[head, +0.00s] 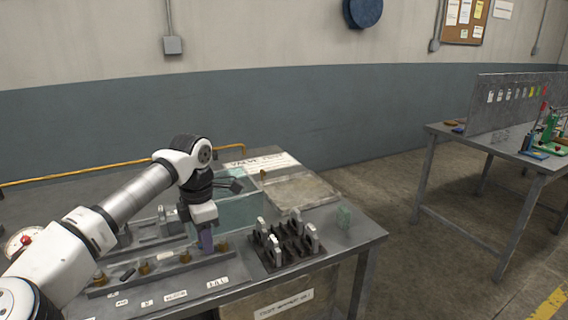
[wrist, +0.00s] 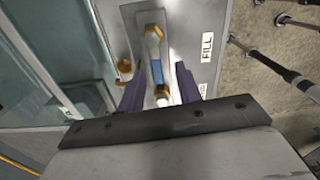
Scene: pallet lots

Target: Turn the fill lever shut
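The fill lever (wrist: 157,72) is a pale bar with a blue sleeve and brass-coloured ends, beside a white label reading FILL (wrist: 207,47) in the wrist view. My gripper (wrist: 159,88) is open, with one purple finger on each side of the lever and a visible gap to it. In the head view, my gripper (head: 206,243) points down over the valve row at the front of the bench, and the lever is hidden behind it or too small to make out. I cannot tell how far down the fingers reach along the lever.
Several brass fittings (head: 144,268) stand along the row to the left. A dark rack with upright pale pieces (head: 284,240) stands just right of my gripper. A second table (head: 500,145) stands apart at right.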

